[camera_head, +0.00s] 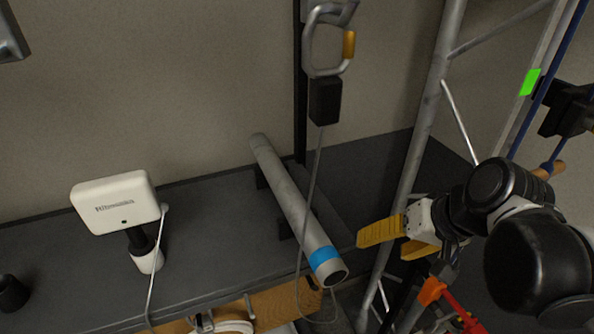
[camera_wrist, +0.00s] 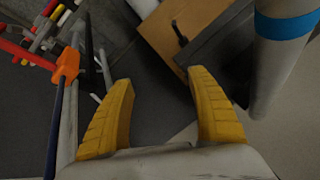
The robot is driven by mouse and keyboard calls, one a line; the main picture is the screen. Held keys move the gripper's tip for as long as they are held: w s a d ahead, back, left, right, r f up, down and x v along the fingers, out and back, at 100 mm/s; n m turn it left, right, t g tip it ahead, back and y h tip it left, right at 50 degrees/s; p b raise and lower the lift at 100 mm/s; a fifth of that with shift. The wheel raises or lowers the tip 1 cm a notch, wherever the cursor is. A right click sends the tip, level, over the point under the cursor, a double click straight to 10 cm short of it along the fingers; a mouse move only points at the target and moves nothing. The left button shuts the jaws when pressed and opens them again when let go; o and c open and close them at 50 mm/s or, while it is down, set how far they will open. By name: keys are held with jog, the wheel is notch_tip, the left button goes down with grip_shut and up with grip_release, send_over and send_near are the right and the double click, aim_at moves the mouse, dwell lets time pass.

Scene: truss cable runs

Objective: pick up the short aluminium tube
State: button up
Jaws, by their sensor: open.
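The short aluminium tube (camera_head: 285,195) is a grey cylinder with a blue band near its open front end. In the head view it lies on supports on the dark shelf, running from back left to front right, with its front end at the shelf edge. In the wrist view the tube (camera_wrist: 276,70) shows at the upper right, outside the fingers. My gripper (camera_head: 385,240) is open and empty, to the right of the tube's banded end and apart from it. Its two yellow fingers (camera_wrist: 164,105) are spread in the wrist view.
A grey truss (camera_head: 425,120) stands close behind my gripper. A hanging carabiner (camera_head: 311,45) with a black block and thin cable drops in front of the tube. A white box-shaped device (camera_head: 115,202) stands left on the shelf (camera_head: 215,240). Orange and red tools (camera_head: 432,291) are below my gripper.

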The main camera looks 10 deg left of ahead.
aim_at(286, 194)
jog(key=w+a+r+n+g+y+p, duration=0.3)
jog(key=w+a+r+g+y+p, duration=0.2)
jog(key=w+a+r+y+p, duration=0.45)
jog(key=a+f, duration=0.1)
jog(key=a, duration=0.1)
jog(key=s+a+h, duration=0.1)
jog(key=a, duration=0.1)
jog(key=s+a+f+h+b, duration=0.1)
jog(key=a, duration=0.1)
jog(key=shift+a+f, duration=0.35)
jog(key=shift+a, duration=0.05)
jog(key=x, duration=0.5)
jog(key=shift+s+f+b, duration=0.2)
jog(key=shift+s+b, duration=0.15)
jog(key=shift+b, duration=0.05)
jog(key=shift+d, duration=0.15)
jog(key=shift+c, duration=1.2)
jog(key=shift+r, duration=0.1)
grip_shut()
